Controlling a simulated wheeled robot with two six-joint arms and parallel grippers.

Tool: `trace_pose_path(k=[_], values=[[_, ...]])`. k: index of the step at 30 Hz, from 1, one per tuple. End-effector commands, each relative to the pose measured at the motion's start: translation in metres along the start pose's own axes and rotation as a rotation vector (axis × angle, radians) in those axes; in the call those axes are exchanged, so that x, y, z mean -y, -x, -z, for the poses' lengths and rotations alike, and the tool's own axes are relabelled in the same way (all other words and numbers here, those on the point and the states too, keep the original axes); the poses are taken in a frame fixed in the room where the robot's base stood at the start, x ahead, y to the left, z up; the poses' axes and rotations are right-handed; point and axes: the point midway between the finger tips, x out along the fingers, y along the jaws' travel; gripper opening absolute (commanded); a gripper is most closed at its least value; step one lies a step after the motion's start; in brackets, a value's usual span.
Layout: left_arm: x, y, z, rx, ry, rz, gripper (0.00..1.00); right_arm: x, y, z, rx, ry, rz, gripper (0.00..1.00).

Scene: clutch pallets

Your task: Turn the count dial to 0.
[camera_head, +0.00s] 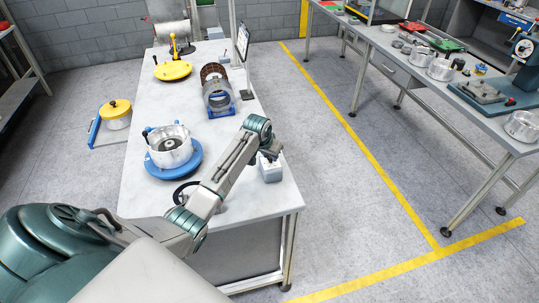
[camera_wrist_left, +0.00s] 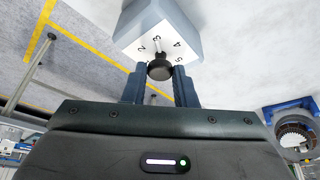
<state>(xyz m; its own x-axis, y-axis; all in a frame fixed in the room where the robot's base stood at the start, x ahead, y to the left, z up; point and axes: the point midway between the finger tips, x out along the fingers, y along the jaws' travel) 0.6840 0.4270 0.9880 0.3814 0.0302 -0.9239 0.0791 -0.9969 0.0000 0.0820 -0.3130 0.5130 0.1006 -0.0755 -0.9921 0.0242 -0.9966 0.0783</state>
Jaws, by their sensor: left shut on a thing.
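The count dial is a black round knob (camera_wrist_left: 160,70) on the white face of a grey-blue box (camera_wrist_left: 160,22). The digits 2, 3, 4 and 5 show around the knob; 0 is not visible. A thin light mark runs from the knob toward the 3, but it is too small to read surely. My left gripper (camera_wrist_left: 159,84) has its two dark fingers on either side of the knob, shut on it. In the head view the box (camera_head: 271,172) stands near the right edge of the white table, with my left gripper (camera_head: 271,153) above it, partly hiding it.
The white table (camera_head: 225,150) also holds a metal pot (camera_head: 170,152) on a blue round base (camera_head: 181,172), a blue-framed ring (camera_head: 218,97) and a yellow lid (camera_head: 173,71). A black handwheel (camera_head: 184,193) is beside my arm. A cluttered bench (camera_head: 430,80) stands at right beyond open floor.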

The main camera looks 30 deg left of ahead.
Motion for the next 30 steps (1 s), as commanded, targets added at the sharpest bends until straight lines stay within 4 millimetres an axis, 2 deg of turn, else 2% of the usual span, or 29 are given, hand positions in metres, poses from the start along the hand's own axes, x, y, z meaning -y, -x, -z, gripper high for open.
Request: trace_pose_path(k=[11,30], values=[[-0.0017,0.0002,0.0005,-0.001,0.097,0.040,0.02,0.0055,0.0001,-0.0001,0.000,-0.002,0.006,0.27],[-0.0064,-0.0003,0.0027,0.000,0.626,0.259,0.02,0.0001,0.0001,-0.0003,0.000,0.000,0.000,0.27]])
